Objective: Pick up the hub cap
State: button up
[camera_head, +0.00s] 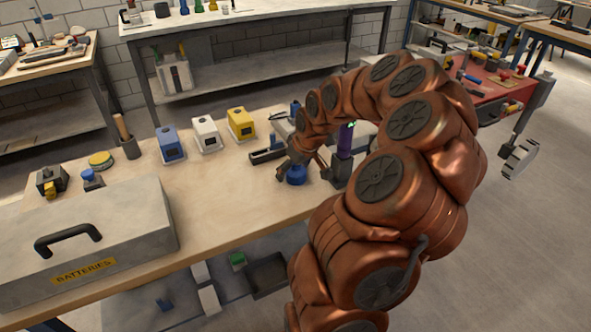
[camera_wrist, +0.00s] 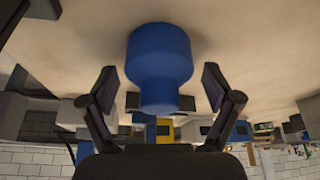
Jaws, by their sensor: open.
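A blue, stepped round piece, likely the hub cap (camera_head: 296,176), stands on the workbench (camera_head: 215,205) near its front edge. It has a wide body and a narrower neck, and its neck points toward my wrist in the wrist view (camera_wrist: 160,55). My gripper (camera_head: 303,164) is just above and around it. In the wrist view, the two dark fingers (camera_wrist: 160,84) are spread on either side of the blue piece, with gaps on both sides. The gripper is open and holds nothing. My arm hides part of the bench to the right.
A purple and dark upright object (camera_head: 344,150) stands close right of my gripper. A dark tray-like block (camera_head: 267,156) lies close left. Blue (camera_head: 170,145), white (camera_head: 206,135) and yellow (camera_head: 241,124) boxes stand behind. A grey batteries case (camera_head: 130,215) fills the left front. The middle bench is clear.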

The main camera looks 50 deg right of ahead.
jog(key=c, duration=1.1)
jog(key=shift+c, duration=0.2)
